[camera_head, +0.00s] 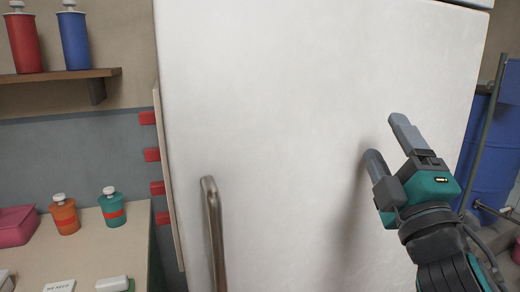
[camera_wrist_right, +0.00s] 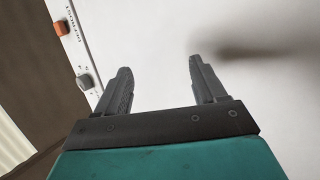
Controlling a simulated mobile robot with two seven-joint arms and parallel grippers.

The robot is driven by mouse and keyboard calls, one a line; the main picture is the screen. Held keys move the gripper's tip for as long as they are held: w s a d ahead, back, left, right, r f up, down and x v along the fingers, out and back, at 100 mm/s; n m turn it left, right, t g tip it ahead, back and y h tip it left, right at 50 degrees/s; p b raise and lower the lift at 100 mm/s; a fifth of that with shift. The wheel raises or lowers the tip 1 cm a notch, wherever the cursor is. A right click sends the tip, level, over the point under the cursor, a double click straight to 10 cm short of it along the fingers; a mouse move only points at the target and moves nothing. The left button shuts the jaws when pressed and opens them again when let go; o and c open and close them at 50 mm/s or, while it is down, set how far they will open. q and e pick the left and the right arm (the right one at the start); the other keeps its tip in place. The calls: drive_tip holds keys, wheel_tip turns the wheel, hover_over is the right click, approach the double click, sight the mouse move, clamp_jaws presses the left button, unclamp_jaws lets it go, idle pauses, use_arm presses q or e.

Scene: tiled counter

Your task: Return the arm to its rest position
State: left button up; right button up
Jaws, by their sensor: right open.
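My right gripper (camera_head: 388,138) shows in the head view, raised in front of the right part of a large white door or panel (camera_head: 290,90). Its two grey fingers point up and to the left, spread apart, with nothing between them. In the right wrist view the fingers (camera_wrist_right: 160,82) are also apart and empty, with the white surface behind them. Whether the fingertips touch that surface I cannot tell. My left gripper is not in view.
A metal handle (camera_head: 213,235) stands on the white door at lower left. A counter (camera_head: 95,252) with bottles is at left, below a shelf (camera_head: 55,76) with red and blue bottles. A blue barrel (camera_head: 490,150) stands behind at right.

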drive_tip(key=s+d+f+m+g+h, duration=0.25)
drive_tip(key=f+m+g, duration=0.25)
drive_tip(key=f, duration=0.8)
drive_tip(key=s+d+f+m+g+h, duration=0.1)
drive_tip(key=s+f+m+g, duration=0.35)
drive_tip(key=f, duration=0.75)
drive_tip(key=s+a+f+m+g+y, duration=0.2)
drive_tip(key=s+f+m+g, duration=0.4)
drive_tip(key=s+f+g, duration=0.75)
drive_tip(key=w+a+f+t+y, duration=0.2)
drive_tip(key=w+f+t, duration=0.2)
drive_tip(key=f+t, duration=0.6)
drive_tip(key=shift+w+a+n, duration=0.3)
drive_tip(key=shift+w+n, duration=0.05)
drive_tip(key=shift+n, duration=0.1)
drive_tip(key=shift+c, duration=0.5)
